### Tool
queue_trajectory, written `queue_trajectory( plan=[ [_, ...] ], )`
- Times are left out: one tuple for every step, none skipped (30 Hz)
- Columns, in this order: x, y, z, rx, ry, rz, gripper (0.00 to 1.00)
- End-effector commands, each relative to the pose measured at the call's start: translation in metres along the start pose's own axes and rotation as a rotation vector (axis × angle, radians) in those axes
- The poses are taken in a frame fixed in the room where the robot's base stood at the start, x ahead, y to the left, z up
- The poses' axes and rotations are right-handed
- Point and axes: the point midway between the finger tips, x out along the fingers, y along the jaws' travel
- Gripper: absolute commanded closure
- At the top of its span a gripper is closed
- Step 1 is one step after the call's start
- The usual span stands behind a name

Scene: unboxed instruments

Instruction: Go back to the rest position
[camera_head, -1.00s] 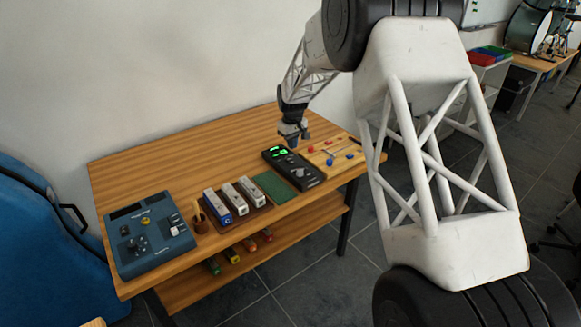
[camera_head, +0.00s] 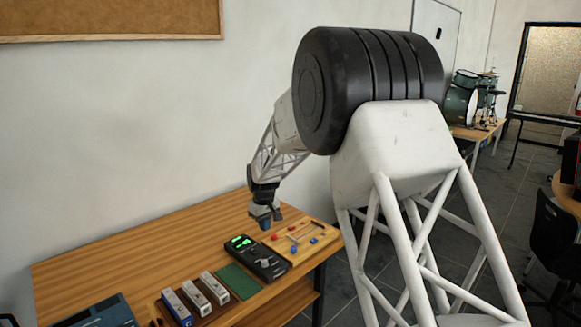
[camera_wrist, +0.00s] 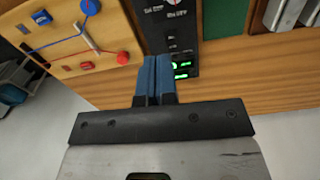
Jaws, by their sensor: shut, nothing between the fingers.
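My gripper (camera_head: 265,222) hangs above the back right part of the wooden table (camera_head: 130,255), fingers pointing down. In the wrist view its blue fingers (camera_wrist: 154,76) are pressed together with nothing between them. Below it is a black device (camera_head: 257,258) with green lit displays; it also shows in the wrist view (camera_wrist: 170,28). To the right of the device lies a wooden board (camera_head: 312,238) with red and blue knobs, also seen in the wrist view (camera_wrist: 70,50). The gripper looks clear of both.
A green mat (camera_head: 238,280) and several white-topped blocks (camera_head: 198,290) on a brown tray lie left of the black device. A blue-grey console (camera_head: 105,312) is at the table's front left. The wall stands close behind the table. The table's back left is bare.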

Motion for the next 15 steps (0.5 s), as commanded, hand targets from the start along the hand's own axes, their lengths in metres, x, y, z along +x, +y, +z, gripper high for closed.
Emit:
queue_trajectory(
  plan=[
    [-0.012, 0.003, 0.012, 0.014, 0.006, 0.003, 1.0],
    [-0.018, 0.003, 0.019, 0.023, 0.008, 0.004, 1.0],
    [-0.026, 0.004, 0.028, 0.035, 0.011, 0.006, 1.0],
    [-0.032, 0.005, 0.035, 0.044, 0.013, 0.006, 1.0],
    [-0.038, 0.005, 0.042, 0.053, 0.016, 0.008, 1.0],
    [-0.045, 0.006, 0.051, 0.064, 0.018, 0.009, 1.0],
    [-0.05, 0.006, 0.059, 0.073, 0.02, 0.01, 1.0],
    [-0.056, 0.007, 0.065, 0.082, 0.023, 0.011, 1.0],
    [-0.063, 0.007, 0.075, 0.094, 0.026, 0.013, 1.0],
    [-0.069, 0.007, 0.082, 0.103, 0.029, 0.014, 1.0],
    [-0.073, 0.007, 0.089, 0.112, 0.031, 0.015, 1.0],
    [-0.08, 0.007, 0.099, 0.123, 0.034, 0.017, 1.0],
    [-0.085, 0.007, 0.106, 0.131, 0.036, 0.018, 1.0],
    [-0.089, 0.007, 0.114, 0.14, 0.038, 0.019, 1.0],
    [-0.096, 0.007, 0.124, 0.153, 0.042, 0.02, 1.0]
  ],
)
